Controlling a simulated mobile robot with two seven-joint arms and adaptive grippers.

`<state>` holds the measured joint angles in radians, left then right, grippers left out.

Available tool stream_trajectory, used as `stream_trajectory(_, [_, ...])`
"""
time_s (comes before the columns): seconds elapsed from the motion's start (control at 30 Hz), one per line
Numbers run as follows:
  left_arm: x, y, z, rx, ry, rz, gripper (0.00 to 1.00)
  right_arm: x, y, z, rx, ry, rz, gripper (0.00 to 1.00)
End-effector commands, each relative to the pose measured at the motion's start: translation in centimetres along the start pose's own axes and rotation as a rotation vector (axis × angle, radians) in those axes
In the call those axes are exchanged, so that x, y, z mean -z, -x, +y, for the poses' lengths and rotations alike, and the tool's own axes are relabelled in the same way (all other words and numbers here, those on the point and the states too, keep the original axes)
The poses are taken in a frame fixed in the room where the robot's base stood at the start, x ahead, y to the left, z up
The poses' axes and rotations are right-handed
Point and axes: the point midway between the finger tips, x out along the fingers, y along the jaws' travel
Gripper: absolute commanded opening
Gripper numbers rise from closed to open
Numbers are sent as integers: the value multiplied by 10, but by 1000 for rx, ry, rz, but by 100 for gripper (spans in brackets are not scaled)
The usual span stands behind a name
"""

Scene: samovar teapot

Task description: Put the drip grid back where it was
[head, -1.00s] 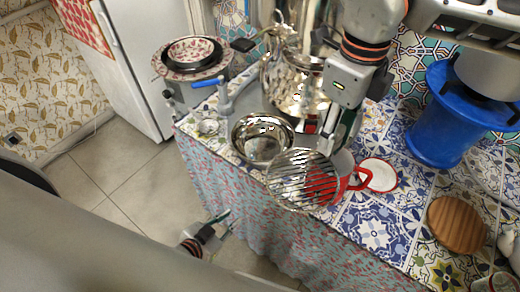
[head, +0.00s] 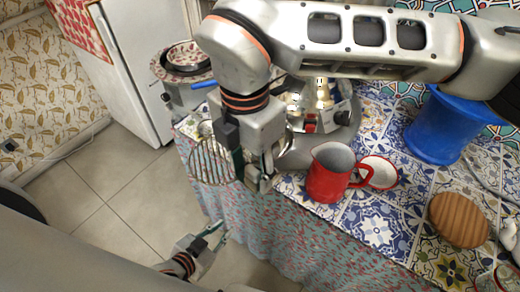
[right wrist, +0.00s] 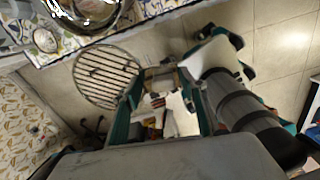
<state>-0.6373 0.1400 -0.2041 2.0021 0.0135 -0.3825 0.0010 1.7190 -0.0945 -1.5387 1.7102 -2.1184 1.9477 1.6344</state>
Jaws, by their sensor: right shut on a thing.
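The drip grid (head: 210,160) is a round wire rack. My right gripper (head: 256,172) is shut on its edge and holds it tilted, off the counter's front edge, to the gripper's left in the head view. In the right wrist view the grid (right wrist: 106,76) hangs over the floor, left of the fingers (right wrist: 160,82). A shiny steel bowl (right wrist: 84,10) stands on the counter beyond it; in the head view my right arm hides it. The samovar (head: 323,95) is mostly hidden behind that arm. My left gripper (head: 218,235) is low before the curtain, empty, seemingly open.
A red mug (head: 326,180) stands right of my right gripper, beside a white red-rimmed saucer (head: 380,172). Further right are a blue container (head: 436,130) and a wooden disc (head: 458,220). A patterned bowl on plates (head: 186,58) stands at the back left. Tiled floor is free at left.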

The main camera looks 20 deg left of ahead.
Motion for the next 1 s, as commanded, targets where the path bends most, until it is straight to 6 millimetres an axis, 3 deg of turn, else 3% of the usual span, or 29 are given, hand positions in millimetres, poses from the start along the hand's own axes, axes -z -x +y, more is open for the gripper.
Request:
stream_trajectory(0.3, [-5,-2,0,1,-3,-5,21,39,-9,13,-5,-396,10,6])
stream_trajectory(0.5, [-5,-2,0,1,-4,-5,21,44,-10,16,-5,-498,13,6])
stream_trajectory(0.67, [-3,-2,-1,2,-4,-3,21,19,-10,19,-6,-516,13,6])
stream_trajectory(1.0, [-2,-1,-1,1,-1,-3,21,-63,-11,28,-5,-513,13,6])
